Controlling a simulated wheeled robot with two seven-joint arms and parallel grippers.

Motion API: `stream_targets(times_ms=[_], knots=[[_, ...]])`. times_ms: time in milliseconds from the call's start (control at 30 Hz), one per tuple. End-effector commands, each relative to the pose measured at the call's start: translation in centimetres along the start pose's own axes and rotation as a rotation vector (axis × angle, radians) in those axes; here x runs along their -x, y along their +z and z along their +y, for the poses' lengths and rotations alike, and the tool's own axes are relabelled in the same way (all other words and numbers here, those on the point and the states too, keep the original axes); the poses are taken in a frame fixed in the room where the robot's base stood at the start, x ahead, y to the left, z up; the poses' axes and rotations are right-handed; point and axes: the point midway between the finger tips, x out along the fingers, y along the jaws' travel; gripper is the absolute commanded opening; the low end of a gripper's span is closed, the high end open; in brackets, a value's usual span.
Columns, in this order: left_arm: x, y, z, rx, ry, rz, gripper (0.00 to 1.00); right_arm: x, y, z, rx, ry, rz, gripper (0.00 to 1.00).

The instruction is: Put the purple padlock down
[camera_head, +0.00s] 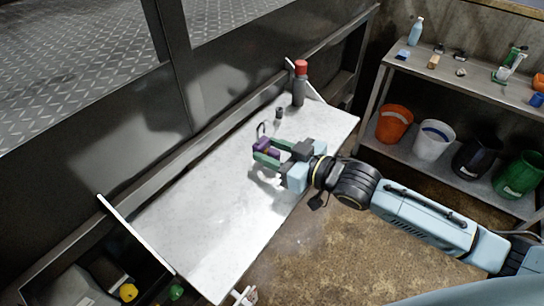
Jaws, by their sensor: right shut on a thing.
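The purple padlock (259,146) is at the fingertips of my right gripper (266,154), near the far edge of the pale metal table (190,225). Its dark shackle points up and away from the gripper. The green fingers are shut on its purple body and partly hide it. The gripper is over the table's right half; I cannot tell whether the padlock touches the surface. My left gripper is not in view.
The table's left half is clear. A bin (60,290) lies at lower left. A shelf (458,82) with several buckets is at right.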

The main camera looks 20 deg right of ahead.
Motion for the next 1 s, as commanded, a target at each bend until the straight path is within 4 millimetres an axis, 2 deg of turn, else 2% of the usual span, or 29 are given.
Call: stream_targets(times_ms=[100, 267, 500, 533, 667, 1000], knots=[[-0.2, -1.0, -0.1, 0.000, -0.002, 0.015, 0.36, -0.3, 1.7, 0.0, -0.001, 0.001, -0.001, 0.22], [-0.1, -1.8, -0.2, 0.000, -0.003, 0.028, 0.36, -0.3, 1.8, 0.0, 0.001, 0.000, 0.002, 0.22], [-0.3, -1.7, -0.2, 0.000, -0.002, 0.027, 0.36, -0.3, 2.3, 0.0, 0.001, 0.000, 0.001, 0.22], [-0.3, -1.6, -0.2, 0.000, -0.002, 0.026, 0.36, -0.3, 2.3, 0.0, 0.000, 0.000, -0.001, 0.42], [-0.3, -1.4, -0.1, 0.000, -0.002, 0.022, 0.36, -0.3, 2.3, 0.0, 0.000, 0.000, -0.001, 0.59], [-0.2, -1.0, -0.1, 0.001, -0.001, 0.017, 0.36, -0.3, 2.0, 0.0, 0.001, 0.000, 0.000, 0.62]])
